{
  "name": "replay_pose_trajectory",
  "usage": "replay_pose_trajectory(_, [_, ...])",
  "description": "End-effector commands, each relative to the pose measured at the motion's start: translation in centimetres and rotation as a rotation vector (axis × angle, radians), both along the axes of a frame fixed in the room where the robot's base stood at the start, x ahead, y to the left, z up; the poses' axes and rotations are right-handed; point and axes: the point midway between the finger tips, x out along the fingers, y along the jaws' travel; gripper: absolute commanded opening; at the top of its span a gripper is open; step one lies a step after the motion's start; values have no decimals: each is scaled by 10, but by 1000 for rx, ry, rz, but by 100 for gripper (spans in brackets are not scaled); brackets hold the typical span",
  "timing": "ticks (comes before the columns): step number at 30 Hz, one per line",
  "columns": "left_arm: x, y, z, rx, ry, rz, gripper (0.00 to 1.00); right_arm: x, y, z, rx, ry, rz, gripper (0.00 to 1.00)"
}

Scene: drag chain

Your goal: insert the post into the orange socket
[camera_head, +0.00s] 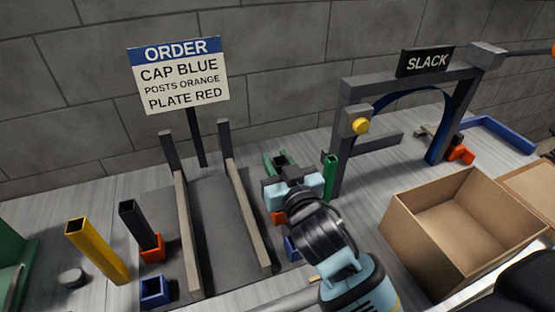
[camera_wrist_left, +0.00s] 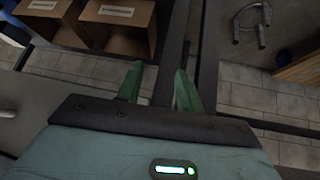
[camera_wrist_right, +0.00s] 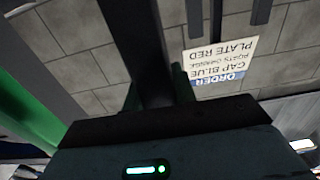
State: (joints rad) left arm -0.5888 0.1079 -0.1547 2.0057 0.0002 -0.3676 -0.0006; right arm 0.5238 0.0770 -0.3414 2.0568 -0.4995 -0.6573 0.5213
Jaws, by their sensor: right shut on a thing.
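My right gripper (camera_head: 281,161) is shut on a dark post (camera_wrist_right: 152,45), which runs between its green fingers in the right wrist view. In the head view the gripper and wrist hide most of this post. An orange socket (camera_head: 278,217) shows partly beside the gripper; whether the held post touches it cannot be told. A second orange socket (camera_head: 152,248) on the left has another dark post (camera_head: 138,224) standing in it, slightly tilted in the picture. My left gripper (camera_wrist_left: 158,88) shows only in its own wrist view, open and empty.
Blue sockets (camera_head: 155,291) stand nearby, one partly behind my right arm. A yellow post (camera_head: 96,250) stands left. A railed channel (camera_head: 222,225) runs between the socket groups. A green post (camera_head: 330,172), the SLACK gate (camera_head: 345,140) and a cardboard box (camera_head: 415,245) are right.

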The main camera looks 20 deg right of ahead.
Motion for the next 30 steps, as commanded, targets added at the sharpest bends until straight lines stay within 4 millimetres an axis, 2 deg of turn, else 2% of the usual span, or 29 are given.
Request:
replay_pose_trajectory(10, [-11,0,-7,0,22,0,36,0,0,-8,0,0,0,0])
replay_pose_trajectory(22, [-14,0,-12,0,32,0,36,0,0,-17,0,1,-1,0])
replay_pose_trajectory(23, [-14,0,-12,0,31,0,36,0,0,-16,0,0,-1,29])
replay_pose_trajectory(28, [-10,0,-11,0,22,0,36,0,0,-15,0,-1,0,52])
replay_pose_trajectory(30, [-8,0,-11,0,19,0,36,0,0,-15,0,-1,0,52])
